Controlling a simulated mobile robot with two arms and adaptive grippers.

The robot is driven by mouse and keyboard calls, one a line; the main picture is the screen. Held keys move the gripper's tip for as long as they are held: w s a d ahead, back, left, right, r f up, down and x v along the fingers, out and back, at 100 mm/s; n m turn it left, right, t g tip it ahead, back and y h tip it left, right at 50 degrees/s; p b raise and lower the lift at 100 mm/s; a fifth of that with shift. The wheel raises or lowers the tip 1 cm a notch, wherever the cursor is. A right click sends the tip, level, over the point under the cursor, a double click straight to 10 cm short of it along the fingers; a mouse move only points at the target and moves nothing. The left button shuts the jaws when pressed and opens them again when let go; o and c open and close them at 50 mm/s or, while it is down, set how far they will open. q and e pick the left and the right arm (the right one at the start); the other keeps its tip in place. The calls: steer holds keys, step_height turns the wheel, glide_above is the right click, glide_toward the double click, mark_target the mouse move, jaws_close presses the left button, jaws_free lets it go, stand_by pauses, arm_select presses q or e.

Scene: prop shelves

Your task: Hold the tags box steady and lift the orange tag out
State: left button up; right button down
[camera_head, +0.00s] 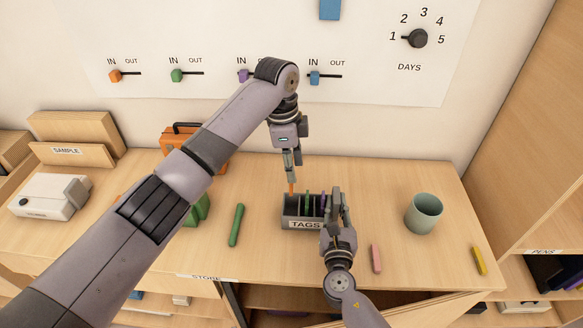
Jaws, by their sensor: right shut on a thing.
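The dark tags box (302,224), labelled TAGS, stands on the wooden counter. Green and purple tags stand in its slots. The orange tag (291,188) is at the box's left end, directly under the fingertips of my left gripper (291,176). I see that gripper edge-on, pointing down, so its finger gap is hidden. My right gripper (337,210) is shut on the right end of the tags box and hides part of it.
A grey-green cup (424,213) stands to the right, with pink (376,259) and yellow (479,261) sticks nearby. A green stick (236,225) lies left of the box. My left arm covers part of an orange case (180,139). A white device (45,199) sits far left.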

arm_select(q)
steer(key=shift+r, duration=0.3)
arm_select(e)
steer(key=c, duration=1.5)
jaws_free()
steer(key=shift+o, duration=0.2)
